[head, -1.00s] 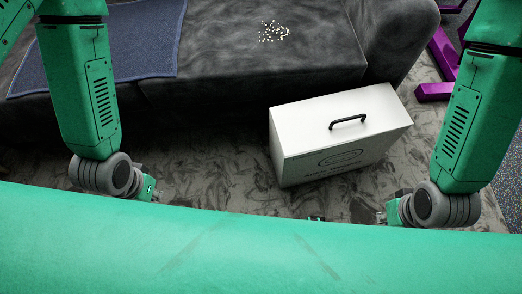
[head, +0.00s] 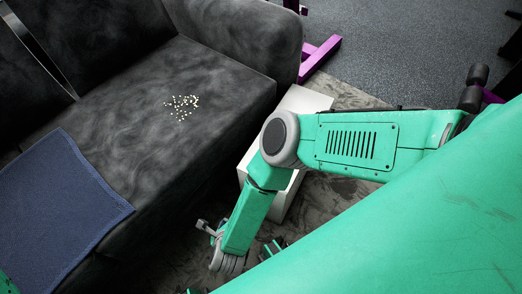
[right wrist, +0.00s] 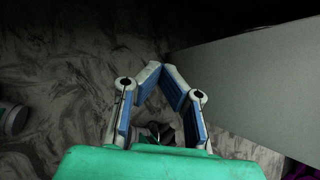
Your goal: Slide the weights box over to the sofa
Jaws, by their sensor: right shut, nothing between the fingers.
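The weights box (head: 308,101) is white and stands on the rug in front of the right end of the dark grey sofa (head: 205,65). My right arm hides most of it in the head view, and I cannot tell whether it touches the sofa. My right gripper (head: 204,227) is low, near the sofa's front. In the right wrist view its fingers (right wrist: 168,68) are shut and empty, with their tips together. One side of the box (right wrist: 260,80) fills the right of that view, beside the fingers. My left gripper is not in view.
A blue mat (head: 60,190) and a patch of small pale bits (head: 181,106) lie on the sofa seat. A purple frame (head: 318,58) stands beyond the sofa's arm. Dark speckled floor (head: 400,50) lies open past the patterned rug (head: 350,97).

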